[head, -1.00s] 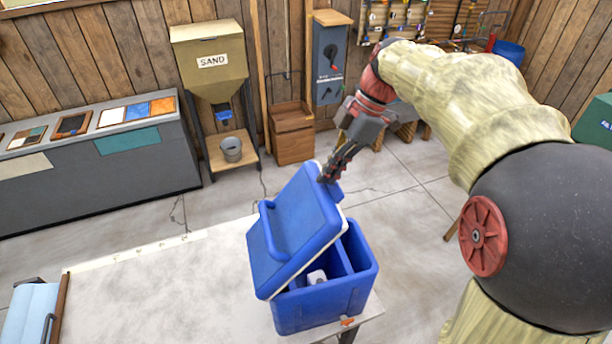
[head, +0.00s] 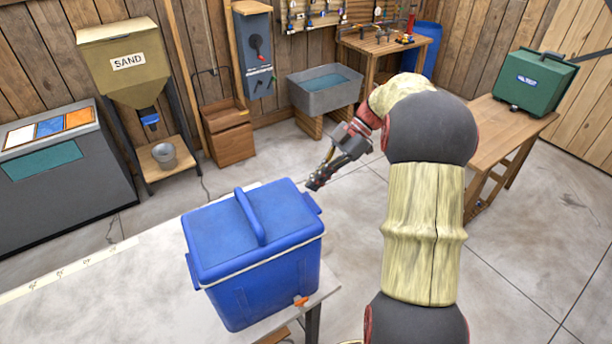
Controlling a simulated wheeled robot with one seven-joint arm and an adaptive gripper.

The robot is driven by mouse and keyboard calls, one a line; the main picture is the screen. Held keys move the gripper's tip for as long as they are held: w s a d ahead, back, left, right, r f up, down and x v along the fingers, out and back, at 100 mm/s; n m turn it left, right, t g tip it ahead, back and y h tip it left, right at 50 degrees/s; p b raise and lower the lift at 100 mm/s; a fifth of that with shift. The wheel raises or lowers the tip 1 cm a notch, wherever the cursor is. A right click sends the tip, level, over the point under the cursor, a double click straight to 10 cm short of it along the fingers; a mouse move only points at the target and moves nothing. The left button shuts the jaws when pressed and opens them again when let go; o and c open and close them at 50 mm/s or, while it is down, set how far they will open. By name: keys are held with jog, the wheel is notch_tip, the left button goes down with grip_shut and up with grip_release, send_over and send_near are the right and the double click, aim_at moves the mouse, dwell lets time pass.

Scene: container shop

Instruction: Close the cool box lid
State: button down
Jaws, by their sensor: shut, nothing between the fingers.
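The blue cool box (head: 268,288) stands at the right end of the pale table. Its blue lid (head: 225,232), with a raised carry handle (head: 250,218), lies flat over the top. A pale rim line shows between lid and body, and the inside is hidden. My gripper (head: 314,184) is shut and empty. It is beyond the box's far right corner, close to the lid's edge in the picture. I cannot tell whether it touches the lid.
The pale table (head: 130,300) has bare room left of the box. An orange piece (head: 301,301) shows by the box's lower front corner. A sand hopper (head: 128,70), a grey sink (head: 325,88) and a wooden table with a green box (head: 537,82) stand behind. Concrete floor lies open at right.

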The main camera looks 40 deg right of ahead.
aim_at(310, 200)
jog(key=f, duration=0.1)
jog(key=f+b, duration=0.1)
jog(key=f, duration=0.1)
jog(key=f+b, duration=0.1)
jog(key=shift+s+d+f, duration=0.1)
jog(key=shift+d+f, duration=0.3)
jog(key=shift+f, duration=0.1)
